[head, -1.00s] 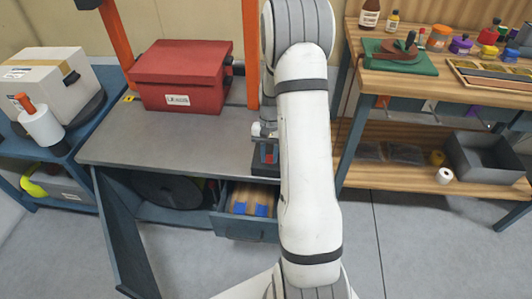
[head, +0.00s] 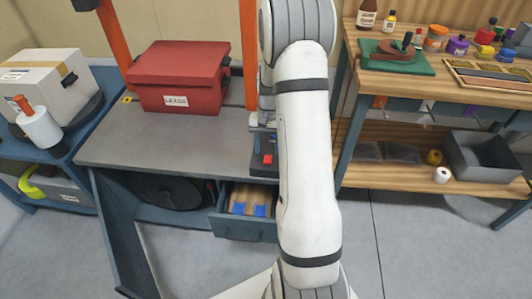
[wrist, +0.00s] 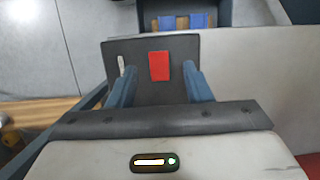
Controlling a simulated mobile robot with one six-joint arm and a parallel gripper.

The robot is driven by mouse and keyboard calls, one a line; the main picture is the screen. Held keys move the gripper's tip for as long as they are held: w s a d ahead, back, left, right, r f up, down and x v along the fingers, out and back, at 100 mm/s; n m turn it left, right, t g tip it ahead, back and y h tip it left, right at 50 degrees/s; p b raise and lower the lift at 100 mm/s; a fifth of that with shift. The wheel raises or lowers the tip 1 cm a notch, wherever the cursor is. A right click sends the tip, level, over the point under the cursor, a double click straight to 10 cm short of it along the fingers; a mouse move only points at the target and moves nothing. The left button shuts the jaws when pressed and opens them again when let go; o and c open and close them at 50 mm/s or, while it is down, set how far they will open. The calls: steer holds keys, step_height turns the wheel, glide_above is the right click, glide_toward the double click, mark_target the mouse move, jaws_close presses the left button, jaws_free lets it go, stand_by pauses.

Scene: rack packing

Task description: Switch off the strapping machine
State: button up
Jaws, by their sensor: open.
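The strapping machine is a grey-topped bench (head: 190,140) with orange posts. At its right edge is a dark control box (head: 259,171) with a red switch (head: 267,159). In the wrist view the dark panel (wrist: 140,90) carries the red rectangular switch (wrist: 160,72) and a small pale lever (wrist: 121,64) to its left. My gripper (wrist: 157,66) is open, its two blue fingers on either side of the red switch in the picture, with nothing between them. I cannot tell whether they touch the panel. In the head view my arm hides most of the gripper.
A red box labelled LEADS (head: 180,78) sits on the bench. An open drawer (head: 245,229) with blue-ended contents is below the control box. A blue cart with a white carton (head: 40,78) stands left; a wooden shelf (head: 400,172) with bottles and jars stands right.

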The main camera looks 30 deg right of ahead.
mark_target(268, 156)
steer(key=shift+v, duration=2.15)
